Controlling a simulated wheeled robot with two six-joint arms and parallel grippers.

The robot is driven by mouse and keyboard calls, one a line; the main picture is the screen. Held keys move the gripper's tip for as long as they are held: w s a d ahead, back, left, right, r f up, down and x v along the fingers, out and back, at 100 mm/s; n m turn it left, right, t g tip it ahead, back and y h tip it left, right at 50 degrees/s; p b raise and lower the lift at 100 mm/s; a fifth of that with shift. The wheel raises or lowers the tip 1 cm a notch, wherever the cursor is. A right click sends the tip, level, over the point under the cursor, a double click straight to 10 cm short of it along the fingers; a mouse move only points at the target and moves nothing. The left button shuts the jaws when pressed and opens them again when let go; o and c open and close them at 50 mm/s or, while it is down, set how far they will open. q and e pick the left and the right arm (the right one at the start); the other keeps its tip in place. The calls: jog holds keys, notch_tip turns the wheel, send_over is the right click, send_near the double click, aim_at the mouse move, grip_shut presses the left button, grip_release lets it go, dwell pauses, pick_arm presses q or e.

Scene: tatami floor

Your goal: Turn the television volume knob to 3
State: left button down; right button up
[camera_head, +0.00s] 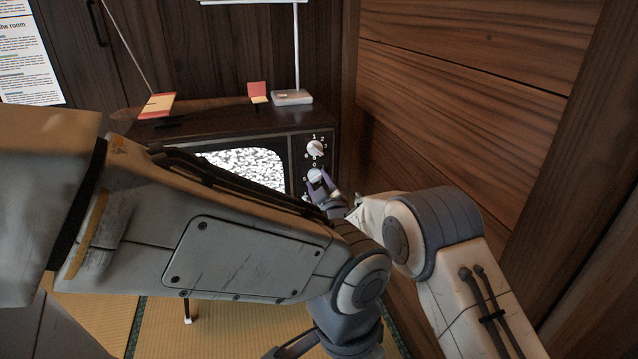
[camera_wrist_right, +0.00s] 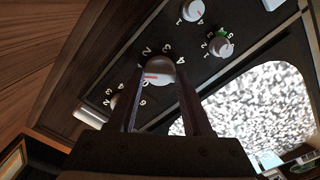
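The television (camera_head: 240,122) stands at the back with a static-filled screen (camera_head: 250,163). On its right panel are an upper white knob (camera_head: 315,148) and a lower white knob (camera_head: 315,175), with printed numbers around them. My right gripper (camera_head: 322,183) is at the lower knob. In the right wrist view, a knob (camera_wrist_right: 159,70) with a red mark sits between the fingers of this gripper (camera_wrist_right: 160,88). Whether they press on it is unclear, and so is the marked number. My left gripper (camera_head: 295,347) is low at the bottom edge, mostly cut off; its opening is unclear.
More knobs (camera_wrist_right: 222,47) show in the right wrist view. A lamp base (camera_head: 292,97) and small cards (camera_head: 257,92) are on top of the television. A wooden wall (camera_head: 460,110) stands close on the right. My left forearm covers part of the screen.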

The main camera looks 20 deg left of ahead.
grip_shut()
jog(key=shift+m, duration=0.3)
jog(key=m, duration=0.3)
jog(key=shift+m+p, duration=0.35)
jog(key=shift+m, duration=0.05)
jog(key=m, duration=1)
jog(key=shift+m+p, duration=0.35)
jog(key=shift+m, duration=0.05)
jog(key=shift+w+r+m, duration=0.1)
jog(key=shift+m, duration=2.2)
